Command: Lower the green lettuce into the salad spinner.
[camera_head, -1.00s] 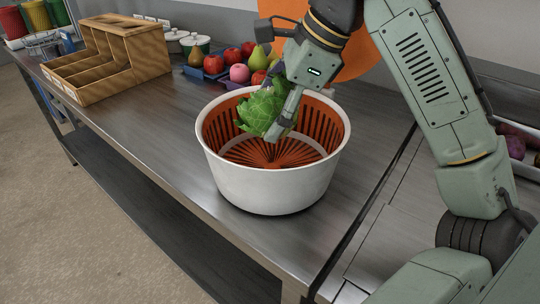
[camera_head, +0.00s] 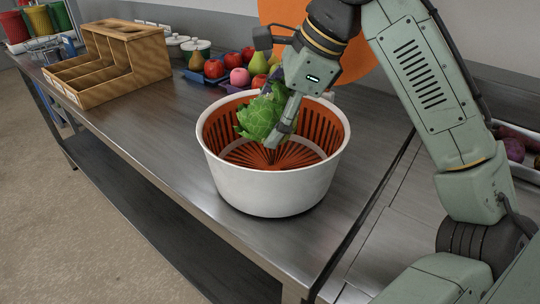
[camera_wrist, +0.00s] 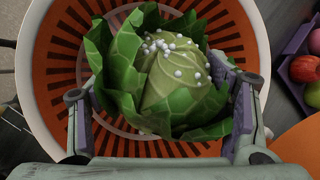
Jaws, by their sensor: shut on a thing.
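The green lettuce (camera_head: 262,118) is a leafy head, held at the opening of the salad spinner. The salad spinner (camera_head: 268,190) is a white bowl with an orange slotted basket inside, standing upright on the steel counter. My gripper (camera_head: 284,128) is shut on the lettuce, with its fingers on either side. In the wrist view the lettuce (camera_wrist: 160,80) sits between the two fingers, over the orange basket (camera_wrist: 60,65). The lettuce's underside is hidden there. In the head view the basket's floor shows below the lettuce, and I cannot tell the exact gap.
A wooden compartment box (camera_head: 115,65) stands at the left. An orange disc (camera_head: 355,62) stands at the back. The counter left of the spinner is clear.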

